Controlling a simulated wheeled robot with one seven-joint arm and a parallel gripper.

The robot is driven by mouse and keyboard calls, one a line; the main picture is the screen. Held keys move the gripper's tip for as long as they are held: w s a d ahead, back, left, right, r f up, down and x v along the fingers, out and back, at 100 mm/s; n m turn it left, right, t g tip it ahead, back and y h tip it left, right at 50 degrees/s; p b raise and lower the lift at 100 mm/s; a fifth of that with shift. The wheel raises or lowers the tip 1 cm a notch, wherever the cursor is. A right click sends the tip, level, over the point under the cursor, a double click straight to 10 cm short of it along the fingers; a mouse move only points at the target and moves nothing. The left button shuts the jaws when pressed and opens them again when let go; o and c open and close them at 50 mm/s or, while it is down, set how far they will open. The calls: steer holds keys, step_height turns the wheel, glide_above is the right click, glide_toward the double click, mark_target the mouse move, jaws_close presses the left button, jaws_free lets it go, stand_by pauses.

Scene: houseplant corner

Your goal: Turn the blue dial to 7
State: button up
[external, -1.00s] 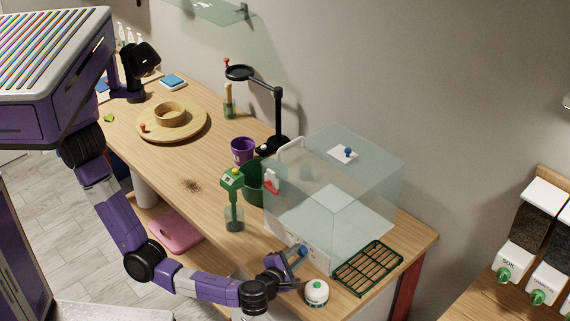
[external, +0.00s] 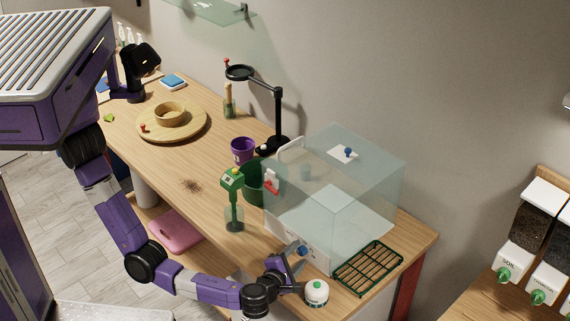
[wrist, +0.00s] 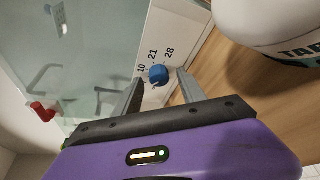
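The blue dial (wrist: 158,75) is a small round knob on the white front panel (wrist: 157,42) of a clear box (external: 335,195). In the wrist view, numbers including 21 and 28 are printed beside it; the rest of the scale and any pointer are not clear. My gripper (wrist: 160,82) is open, with one finger on each side of the dial in the picture. A gap shows between each finger and the dial, and it does not hold it.
A green-rimmed slatted tray (external: 368,268) lies beside the box. A green-topped bottle (external: 233,205) and a green pot (external: 254,184) stand to the left.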

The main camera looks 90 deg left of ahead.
steer(key=b+v, duration=0.1)
steer(key=v, duration=0.6)
steer(key=shift+s+d+r, duration=0.1)
steer(key=shift+s+d, duration=0.15)
steer(key=shift+d, duration=0.05)
steer(key=shift+w, duration=0.1)
stand_by(0.3)
